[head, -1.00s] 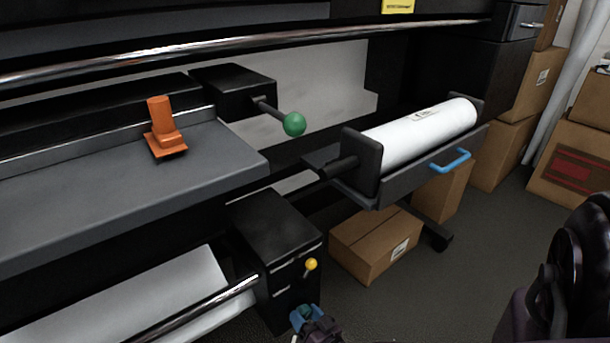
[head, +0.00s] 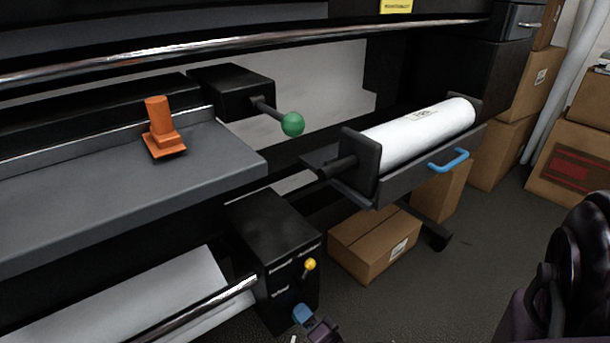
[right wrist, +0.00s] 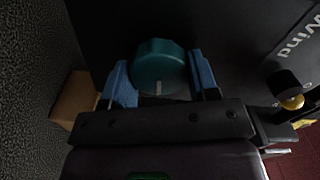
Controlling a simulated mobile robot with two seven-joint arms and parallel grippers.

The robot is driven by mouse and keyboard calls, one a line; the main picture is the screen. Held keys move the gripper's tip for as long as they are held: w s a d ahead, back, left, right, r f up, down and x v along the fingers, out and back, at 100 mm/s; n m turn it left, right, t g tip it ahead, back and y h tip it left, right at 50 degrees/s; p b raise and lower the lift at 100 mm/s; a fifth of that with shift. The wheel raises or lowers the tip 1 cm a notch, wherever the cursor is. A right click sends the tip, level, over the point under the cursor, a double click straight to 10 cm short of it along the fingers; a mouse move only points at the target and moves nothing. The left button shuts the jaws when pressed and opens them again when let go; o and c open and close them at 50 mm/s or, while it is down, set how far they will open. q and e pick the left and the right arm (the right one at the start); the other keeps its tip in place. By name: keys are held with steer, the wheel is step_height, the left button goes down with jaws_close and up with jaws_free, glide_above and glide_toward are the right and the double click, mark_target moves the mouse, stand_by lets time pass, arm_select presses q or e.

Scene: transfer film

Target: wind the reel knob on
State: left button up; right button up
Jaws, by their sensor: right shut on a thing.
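The reel knob (right wrist: 160,70) is a round teal knob with a short white mark, on the dark front face of a black box (head: 275,235). My right gripper (right wrist: 160,80) is shut on it, one blue finger on each side. In the head view my right gripper (head: 304,314) is at the bottom, low on the box's front; one blue finger faces the camera and the knob is hidden behind it. Small lettering reading "Wind" (right wrist: 297,38) is beside the knob in the right wrist view. My left gripper is not in view.
A small yellow-tipped lever (head: 310,265) sits just above the knob on the box. A green ball handle (head: 292,124), an orange part (head: 160,130) on the grey shelf, and a white roll (head: 425,135) in a cradle with a blue handle (head: 449,160) are farther up. Cardboard boxes (head: 375,240) stand on the floor.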

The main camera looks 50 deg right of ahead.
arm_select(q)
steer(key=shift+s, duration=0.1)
arm_select(e)
steer(key=shift+m, duration=0.4)
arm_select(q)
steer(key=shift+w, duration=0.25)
arm_select(e)
steer(key=o, duration=0.9)
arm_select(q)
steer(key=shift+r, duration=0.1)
arm_select(e)
steer(key=shift+s, duration=0.1)
arm_select(q)
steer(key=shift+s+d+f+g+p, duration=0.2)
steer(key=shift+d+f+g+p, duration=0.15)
steer(key=shift+p, duration=0.65)
arm_select(e)
steer(key=shift+v, duration=5.35)
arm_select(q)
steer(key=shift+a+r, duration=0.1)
